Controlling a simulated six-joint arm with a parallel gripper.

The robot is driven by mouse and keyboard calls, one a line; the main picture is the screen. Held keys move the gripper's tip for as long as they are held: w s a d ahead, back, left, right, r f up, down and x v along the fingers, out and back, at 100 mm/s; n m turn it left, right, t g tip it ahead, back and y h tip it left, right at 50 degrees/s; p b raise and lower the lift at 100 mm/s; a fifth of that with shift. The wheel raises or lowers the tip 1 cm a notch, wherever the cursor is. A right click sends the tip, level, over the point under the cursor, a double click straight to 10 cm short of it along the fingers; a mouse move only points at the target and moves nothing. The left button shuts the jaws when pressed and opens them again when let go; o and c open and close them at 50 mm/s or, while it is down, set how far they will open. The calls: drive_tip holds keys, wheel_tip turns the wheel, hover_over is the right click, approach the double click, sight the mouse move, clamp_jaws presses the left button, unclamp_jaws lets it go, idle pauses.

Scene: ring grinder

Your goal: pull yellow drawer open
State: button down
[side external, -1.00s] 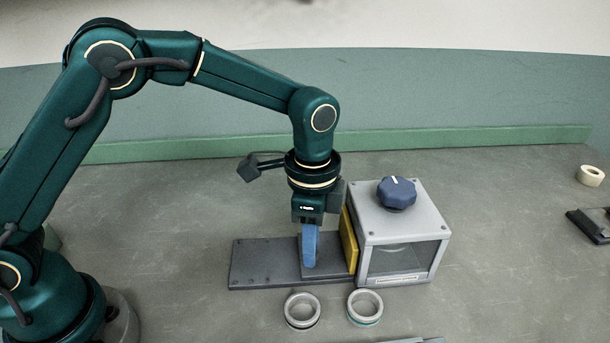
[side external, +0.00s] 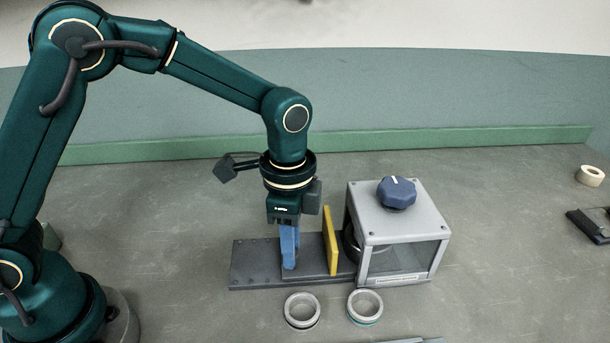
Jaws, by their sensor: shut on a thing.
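The yellow drawer front (side external: 330,241) stands upright, apart from the left side of the grey grinder box (side external: 399,222), with a gap between them. A dark part behind the front shows in the box's left opening. My gripper (side external: 289,262) is just left of the yellow front, fingers pointing down close to the dark plate (side external: 256,264). Its blue fingers are shut on the drawer's handle, which is mostly hidden by the fingers.
A dark blue knob (side external: 397,192) sits on top of the box. Two grey rings (side external: 302,310) (side external: 365,306) lie in front. A cream tape roll (side external: 590,176) and a black item (side external: 591,224) lie far right.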

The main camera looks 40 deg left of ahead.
drive_tip(key=s+a, duration=0.5)
drive_tip(key=a, duration=0.1)
drive_tip(key=shift+s+r, duration=0.1)
drive_tip(key=shift+s, duration=0.25)
drive_tip(key=c, duration=0.7)
unclamp_jaws()
drive_tip(key=shift+o, duration=0.2)
drive_tip(key=shift+r, duration=2.55)
